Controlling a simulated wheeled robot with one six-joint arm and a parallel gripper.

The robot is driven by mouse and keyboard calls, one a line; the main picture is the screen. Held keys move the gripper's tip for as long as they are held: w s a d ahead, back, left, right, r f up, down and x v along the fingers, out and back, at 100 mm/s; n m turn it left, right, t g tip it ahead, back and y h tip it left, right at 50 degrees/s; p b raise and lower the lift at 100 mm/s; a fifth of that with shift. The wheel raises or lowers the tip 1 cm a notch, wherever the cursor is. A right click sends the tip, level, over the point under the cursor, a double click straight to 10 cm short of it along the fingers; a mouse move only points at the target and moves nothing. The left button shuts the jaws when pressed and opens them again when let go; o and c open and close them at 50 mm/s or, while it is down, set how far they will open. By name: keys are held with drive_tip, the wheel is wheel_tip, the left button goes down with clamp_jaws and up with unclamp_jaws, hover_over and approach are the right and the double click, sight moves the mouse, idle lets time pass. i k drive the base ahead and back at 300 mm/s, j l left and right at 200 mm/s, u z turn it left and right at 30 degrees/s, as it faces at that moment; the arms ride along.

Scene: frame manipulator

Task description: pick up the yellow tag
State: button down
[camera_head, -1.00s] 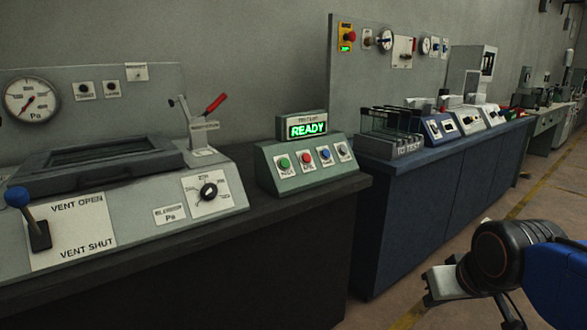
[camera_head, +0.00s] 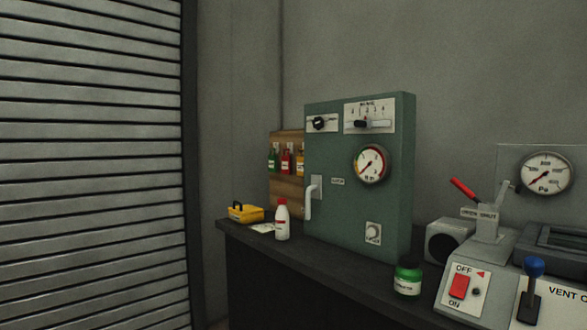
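A small yellow tag (camera_head: 300,163) hangs on a wooden board (camera_head: 287,193) in the far corner. It is the rightmost of the coloured tags there, beside a red tag (camera_head: 286,163) and a green tag (camera_head: 273,161). The left edge of the green cabinet stands close to its right and seems to cover part of the board. The tags are small, and their fastening cannot be made out. My gripper is out of view.
A dark bench (camera_head: 330,277) carries a yellow case (camera_head: 246,213), a white bottle (camera_head: 282,222), a green cabinet (camera_head: 340,222) with a protruding handle (camera_head: 309,203), a green jar (camera_head: 408,279) and a grey vent machine (camera_head: 490,268). A slatted shutter (camera_head: 90,170) fills the left.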

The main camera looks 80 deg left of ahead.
sight(300, 160)
drive_tip(key=u, duration=2.6)
drive_tip(key=i+j+z, duration=0.1)
drive_tip(key=i+j, duration=0.35)
drive_tip(key=j, duration=0.2)
drive_tip(key=i+j+z, duration=0.25)
drive_tip(key=i+j, duration=0.2)
drive_tip(key=j, duration=0.25)
drive_tip(key=i+j, duration=0.15)
drive_tip(key=j, duration=0.25)
drive_tip(key=i+j+z, duration=0.15)
drive_tip(key=j, duration=0.2)
drive_tip(key=i+j+z, duration=0.1)
drive_tip(key=i+j, duration=0.15)
drive_tip(key=j, duration=0.15)
drive_tip(key=i+j, duration=0.15)
drive_tip(key=j, duration=0.25)
drive_tip(key=z, duration=0.05)
